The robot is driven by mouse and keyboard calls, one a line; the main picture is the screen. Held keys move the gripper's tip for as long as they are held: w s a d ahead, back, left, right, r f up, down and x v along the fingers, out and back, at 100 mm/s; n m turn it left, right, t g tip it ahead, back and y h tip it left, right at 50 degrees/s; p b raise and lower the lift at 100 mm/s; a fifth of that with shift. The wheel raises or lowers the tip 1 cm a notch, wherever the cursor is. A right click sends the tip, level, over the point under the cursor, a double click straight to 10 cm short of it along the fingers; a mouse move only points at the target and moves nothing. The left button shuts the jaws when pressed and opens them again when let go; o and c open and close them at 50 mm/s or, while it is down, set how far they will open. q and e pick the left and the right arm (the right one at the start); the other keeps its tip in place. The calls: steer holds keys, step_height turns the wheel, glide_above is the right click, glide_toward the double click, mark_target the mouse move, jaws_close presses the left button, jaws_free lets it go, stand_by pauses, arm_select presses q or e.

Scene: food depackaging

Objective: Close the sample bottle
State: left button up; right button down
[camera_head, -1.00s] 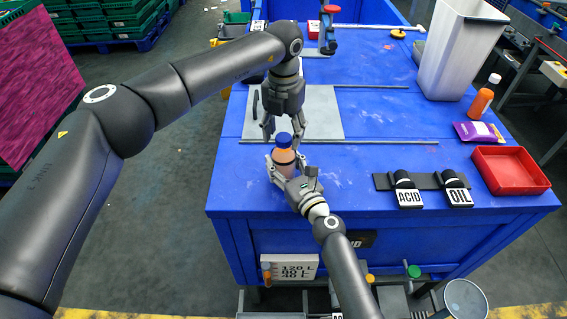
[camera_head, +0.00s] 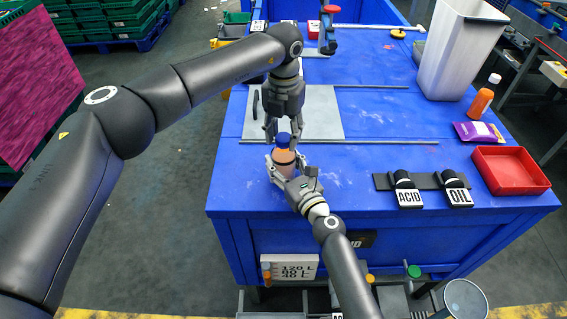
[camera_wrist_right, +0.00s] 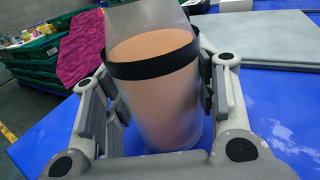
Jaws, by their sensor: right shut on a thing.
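The sample bottle (camera_head: 284,158) stands upright near the front left of the blue table, with orange contents. Its orange body with a black band also shows close up in the right wrist view (camera_wrist_right: 160,100). A blue cap (camera_head: 283,138) shows at the bottle's top in the head view; I cannot tell whether it is seated. My right gripper (camera_head: 283,170) is shut on the bottle, its fingers on either side of the body. My left gripper (camera_head: 283,131) points down just above, its fingers apart on either side of the cap, with no clear contact.
A grey plate (camera_head: 325,112) lies behind the bottle. To the right are the ACID and OIL labelled clips (camera_head: 410,197), a red tray (camera_head: 512,187), a purple packet (camera_head: 474,132), an orange bottle (camera_head: 481,101) and a tall white bin (camera_head: 455,60). The table's middle is clear.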

arm_select(q)
steer(key=shift+o, duration=1.1)
arm_select(e)
steer(key=c, duration=0.5)
jaws_free()
arm_select(q)
step_height(320, 180, up, 12)
arm_select(e)
steer(key=shift+s, duration=0.1)
steer(key=v, duration=1.1)
steer(key=shift+s+d, duration=0.2)
steer(key=shift+s, duration=0.15)
